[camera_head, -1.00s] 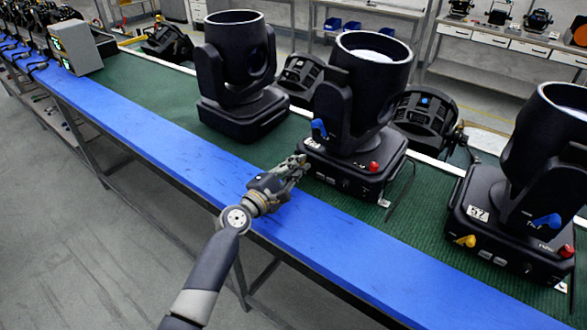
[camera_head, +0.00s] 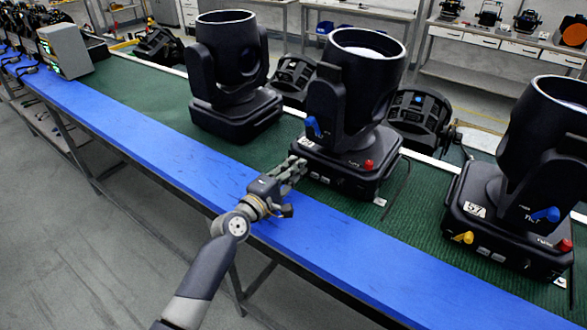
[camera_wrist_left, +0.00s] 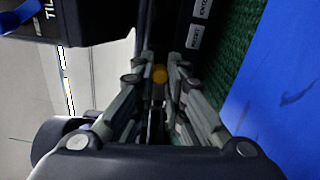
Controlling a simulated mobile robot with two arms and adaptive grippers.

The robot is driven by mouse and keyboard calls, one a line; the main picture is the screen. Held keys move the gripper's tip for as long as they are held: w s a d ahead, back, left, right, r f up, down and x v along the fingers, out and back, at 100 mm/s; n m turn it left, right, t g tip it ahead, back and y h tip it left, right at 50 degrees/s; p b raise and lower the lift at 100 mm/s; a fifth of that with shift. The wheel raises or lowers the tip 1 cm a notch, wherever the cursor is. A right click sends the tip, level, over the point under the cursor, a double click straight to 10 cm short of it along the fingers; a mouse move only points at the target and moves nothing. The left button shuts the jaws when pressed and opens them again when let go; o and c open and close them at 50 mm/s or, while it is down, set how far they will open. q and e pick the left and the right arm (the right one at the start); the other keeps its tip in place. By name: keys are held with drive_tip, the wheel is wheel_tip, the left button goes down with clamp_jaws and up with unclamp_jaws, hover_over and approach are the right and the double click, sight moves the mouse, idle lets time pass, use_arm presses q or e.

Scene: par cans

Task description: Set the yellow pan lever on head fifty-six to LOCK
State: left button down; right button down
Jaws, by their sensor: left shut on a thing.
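The middle black moving head (camera_head: 352,165) stands on the green mat, its number label (camera_head: 306,144) too small to read surely. My left gripper (camera_head: 297,167) is at its front left base corner. In the left wrist view the fingers (camera_wrist_left: 158,78) are closed around a small yellow piece, the pan lever (camera_wrist_left: 160,74), mostly hidden between them. In the head view this lever is hidden by the gripper. A blue tilt lever (camera_head: 315,126) and a red knob (camera_head: 368,165) show on the same head. My right gripper is not in view.
A similar head (camera_head: 505,220) labelled 57 stands at the right with its own yellow lever (camera_head: 463,237). Another head (camera_head: 235,105) stands to the left. The blue bench edge (camera_head: 330,235) in front is clear. Black par cans (camera_head: 418,115) lie behind.

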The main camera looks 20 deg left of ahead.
use_arm(q)
drive_tip(key=shift+f, duration=0.1)
drive_tip(key=c, duration=1.6)
unclamp_jaws()
drive_tip(key=shift+d, duration=0.1)
drive_tip(key=shift+s, duration=0.1)
drive_tip(key=v, duration=1.2)
